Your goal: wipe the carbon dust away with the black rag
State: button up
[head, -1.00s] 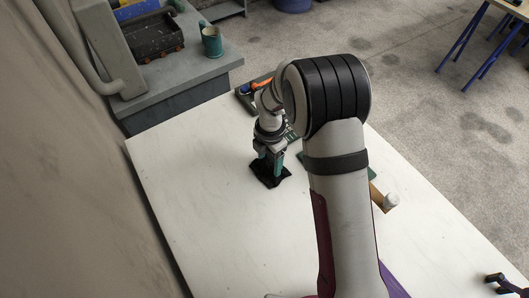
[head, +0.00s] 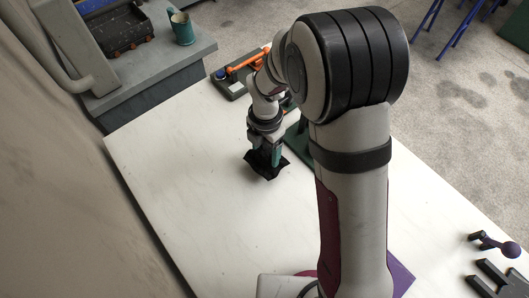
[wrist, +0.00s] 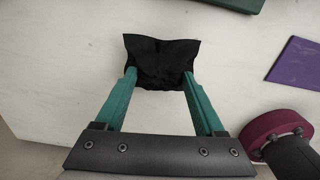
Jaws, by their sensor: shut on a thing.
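The black rag (head: 254,160) is bunched at the tips of my gripper (head: 265,163), over the white table (head: 190,190). In the wrist view the rag (wrist: 160,55) spreads out beyond the two green fingers, and my gripper (wrist: 159,76) is shut on it. The rag's corners stick out past the fingers. It is at or very near the tabletop; I cannot tell whether it touches. I cannot make out any carbon dust in either view. The rag and my arm hide parts of the table.
A tray with an orange-handled tool (head: 243,64) lies at the table's far edge, near a green board (head: 300,145). A purple sheet (wrist: 297,62) lies right of the rag in the wrist view. A mug (head: 181,28) stands on the grey bench. The table's left part is clear.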

jog(key=shift+r, duration=2.1)
